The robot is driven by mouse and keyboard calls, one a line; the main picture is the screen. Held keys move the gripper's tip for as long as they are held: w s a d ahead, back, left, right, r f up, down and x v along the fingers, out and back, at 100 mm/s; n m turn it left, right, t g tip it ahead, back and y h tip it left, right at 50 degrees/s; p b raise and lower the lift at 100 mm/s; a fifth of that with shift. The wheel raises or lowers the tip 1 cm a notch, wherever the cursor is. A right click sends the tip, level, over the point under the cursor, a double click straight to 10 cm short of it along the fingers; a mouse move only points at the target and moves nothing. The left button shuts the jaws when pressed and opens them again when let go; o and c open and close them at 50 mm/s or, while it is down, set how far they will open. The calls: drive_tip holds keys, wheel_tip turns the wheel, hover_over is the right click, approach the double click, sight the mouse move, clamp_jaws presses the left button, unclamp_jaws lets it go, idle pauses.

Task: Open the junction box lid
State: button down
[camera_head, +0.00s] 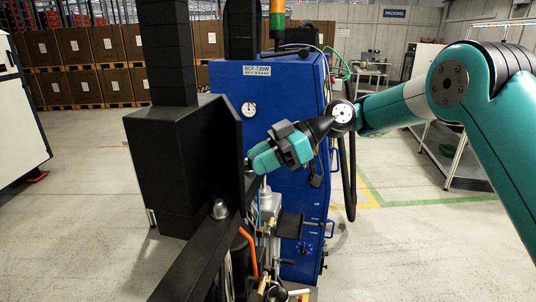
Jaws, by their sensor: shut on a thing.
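My gripper (256,163) reaches in from the right, in front of the blue cabinet (295,215). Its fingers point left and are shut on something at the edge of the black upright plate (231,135). The held thing is hidden, and I cannot tell from this view whether it is the lid. I cannot make out the junction box or its lid for certain. The black plate stands at the right side of a large black box-shaped body (170,170).
The blue cabinet carries a round gauge (249,109) and a signal light (277,20). Pipes and an orange hose (249,250) crowd the space below my gripper. A black beam (200,255) runs along the front. Open floor lies to the left and right.

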drive_tip(key=shift+r, duration=0.1)
drive_tip(key=c, duration=0.9)
unclamp_jaws()
drive_tip(key=p+v, duration=0.7)
drive_tip(key=p, duration=0.3)
drive_tip(key=shift+w+d+p, duration=0.1)
drive_tip(key=shift+d+p, duration=0.15)
drive_tip(key=shift+p, duration=0.15)
